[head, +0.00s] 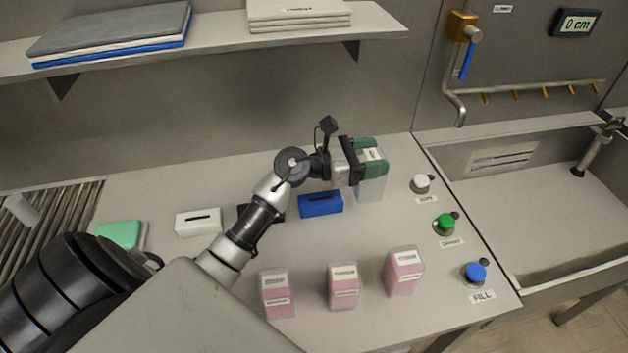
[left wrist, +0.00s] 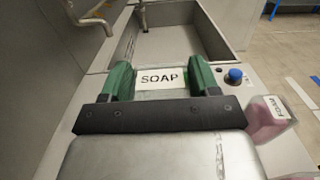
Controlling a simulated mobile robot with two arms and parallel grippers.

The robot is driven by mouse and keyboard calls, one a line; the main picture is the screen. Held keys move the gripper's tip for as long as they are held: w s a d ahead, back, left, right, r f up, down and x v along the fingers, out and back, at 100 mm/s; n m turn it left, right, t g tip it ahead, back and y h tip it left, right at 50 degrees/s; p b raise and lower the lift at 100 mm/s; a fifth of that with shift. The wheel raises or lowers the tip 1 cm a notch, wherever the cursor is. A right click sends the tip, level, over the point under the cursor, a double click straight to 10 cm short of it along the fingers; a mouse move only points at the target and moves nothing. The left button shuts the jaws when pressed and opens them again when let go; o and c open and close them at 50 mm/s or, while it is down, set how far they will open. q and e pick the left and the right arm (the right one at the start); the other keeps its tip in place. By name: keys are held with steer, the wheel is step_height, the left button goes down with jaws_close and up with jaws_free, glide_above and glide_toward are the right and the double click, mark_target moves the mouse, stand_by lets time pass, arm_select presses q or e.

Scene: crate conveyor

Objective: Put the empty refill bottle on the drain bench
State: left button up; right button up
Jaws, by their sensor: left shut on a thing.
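My left gripper (head: 372,158) has green fingers and is shut on a pale, see-through bottle (head: 370,190) near the back right of the counter. In the left wrist view, the green fingers (left wrist: 163,80) close on either side of its white SOAP label (left wrist: 160,78). The bottle looks upright and has no pink in it. I cannot tell whether its base touches the counter. No surface is marked as the drain bench; a long metal basin (head: 540,235) lies to the right, and it shows ahead in the left wrist view (left wrist: 215,65). My right gripper is not in view.
Three pink bottles (head: 277,294) (head: 343,287) (head: 403,271) stand along the front. White, green and blue knobs (head: 421,184) (head: 445,224) (head: 475,272) line the right edge. A blue slotted box (head: 321,204) is left of the held bottle. A slatted roller surface (head: 60,215) is far left.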

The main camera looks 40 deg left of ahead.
arm_select(q)
steer(key=s+a+f+p, duration=0.2)
steer(key=s+f+p, duration=0.1)
steer(key=s+f, duration=0.7)
steer(key=shift+a, duration=0.15)
steer(key=shift+f, duration=0.1)
steer(key=o, duration=1.1)
